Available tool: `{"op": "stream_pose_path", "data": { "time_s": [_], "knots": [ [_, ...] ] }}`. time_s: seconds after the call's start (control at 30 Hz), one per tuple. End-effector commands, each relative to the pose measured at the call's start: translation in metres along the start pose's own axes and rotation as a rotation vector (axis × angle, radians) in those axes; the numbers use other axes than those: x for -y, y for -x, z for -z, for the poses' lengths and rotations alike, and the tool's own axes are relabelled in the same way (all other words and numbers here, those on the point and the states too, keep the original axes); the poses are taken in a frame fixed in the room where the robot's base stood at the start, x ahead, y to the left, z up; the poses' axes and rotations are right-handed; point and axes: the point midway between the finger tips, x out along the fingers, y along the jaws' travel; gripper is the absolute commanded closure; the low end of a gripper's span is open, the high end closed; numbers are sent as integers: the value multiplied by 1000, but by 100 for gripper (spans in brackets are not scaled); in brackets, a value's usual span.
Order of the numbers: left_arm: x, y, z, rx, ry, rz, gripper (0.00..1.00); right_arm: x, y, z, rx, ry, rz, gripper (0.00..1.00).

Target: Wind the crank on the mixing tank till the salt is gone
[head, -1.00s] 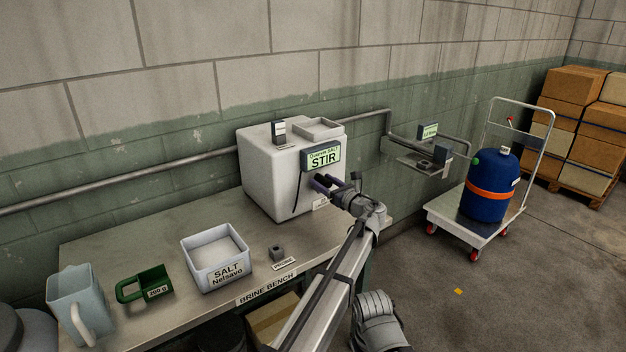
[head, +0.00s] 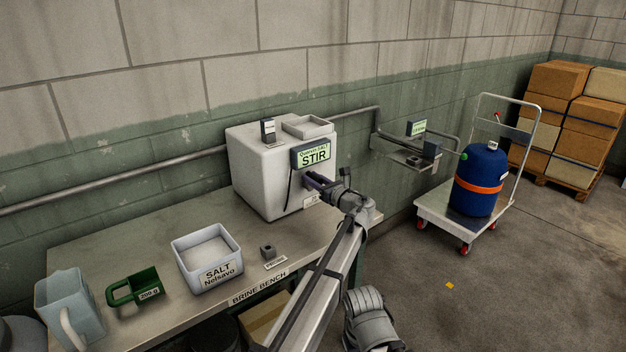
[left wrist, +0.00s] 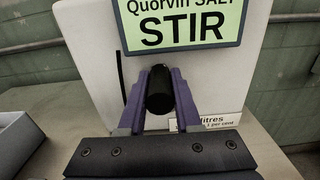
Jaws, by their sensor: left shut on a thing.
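The white mixing tank (head: 262,178) stands on the bench, with a lit display reading STIR (head: 315,154) on its front. My left gripper (head: 316,182) reaches the tank's front just below the display. In the left wrist view its purple fingers (left wrist: 160,95) are shut on a dark round crank knob (left wrist: 160,90), one finger on each side. The rest of the crank is hidden behind the knob and the fingers. The inside of the tank cannot be seen. My right gripper cannot be made out in these views.
A trolley (head: 440,213) with a blue drum (head: 480,180) stands right, before stacked boxes (head: 570,120).

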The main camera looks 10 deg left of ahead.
Motion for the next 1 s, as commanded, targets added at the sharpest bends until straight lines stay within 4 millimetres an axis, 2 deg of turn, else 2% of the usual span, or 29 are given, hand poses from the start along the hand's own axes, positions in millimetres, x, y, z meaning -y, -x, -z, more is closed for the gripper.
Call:
{"op": "stream_pose_path", "data": {
  "time_s": [0.37,1.0],
  "knots": [
    [-3,0,1,0,44,-1,100,0,-1,0,0,0,0,38],
    [-25,0,12,0,477,-2,100,1,-12,1,0,0,0,38]
  ]
}}
